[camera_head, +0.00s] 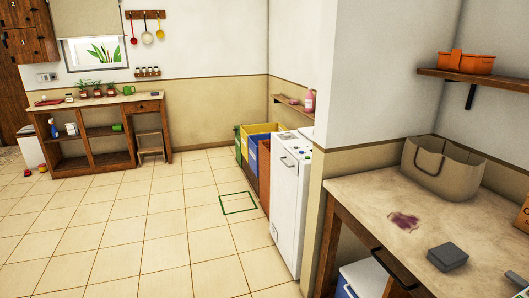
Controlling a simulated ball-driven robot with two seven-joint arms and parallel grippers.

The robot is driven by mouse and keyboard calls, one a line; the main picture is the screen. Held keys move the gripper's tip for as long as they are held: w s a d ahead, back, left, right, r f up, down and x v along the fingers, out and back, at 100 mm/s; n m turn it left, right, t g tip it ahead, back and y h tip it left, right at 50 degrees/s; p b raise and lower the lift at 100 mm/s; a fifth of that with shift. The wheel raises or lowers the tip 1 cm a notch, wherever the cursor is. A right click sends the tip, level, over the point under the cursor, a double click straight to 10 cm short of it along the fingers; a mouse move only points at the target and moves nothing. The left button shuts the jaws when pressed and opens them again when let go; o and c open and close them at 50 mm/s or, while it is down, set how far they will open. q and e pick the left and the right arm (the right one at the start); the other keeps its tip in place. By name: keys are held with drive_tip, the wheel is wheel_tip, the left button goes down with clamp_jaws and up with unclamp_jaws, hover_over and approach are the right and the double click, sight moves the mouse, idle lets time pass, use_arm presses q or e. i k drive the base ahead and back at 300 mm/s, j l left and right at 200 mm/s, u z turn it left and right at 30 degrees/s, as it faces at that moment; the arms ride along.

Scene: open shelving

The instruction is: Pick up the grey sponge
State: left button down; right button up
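The grey sponge (447,257) looks like a dark grey block lying flat on the worktop (358,192) at the lower right. It lies right of a dark purple stain (404,220) and is clear of other things. I can make out neither of my grippers for certain in this view, and nothing is seen touching the sponge.
A beige basket (440,172) stands at the back of the worktop. A dark bar (395,268) shows at its front edge; I cannot tell what it is. An orange container (466,62) sits on a wall shelf above. Tiled floor left of the worktop is open.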

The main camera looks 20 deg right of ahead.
sight(446, 256)
drive_tip(key=i+j+z, duration=0.1)
drive_tip(key=i+z, duration=0.15)
drive_tip(key=z, duration=0.2)
drive_tip(key=i+j+z, duration=0.15)
drive_tip(key=z, duration=0.3)
drive_tip(key=i+j+z, duration=0.3)
drive_tip(key=z, duration=0.15)
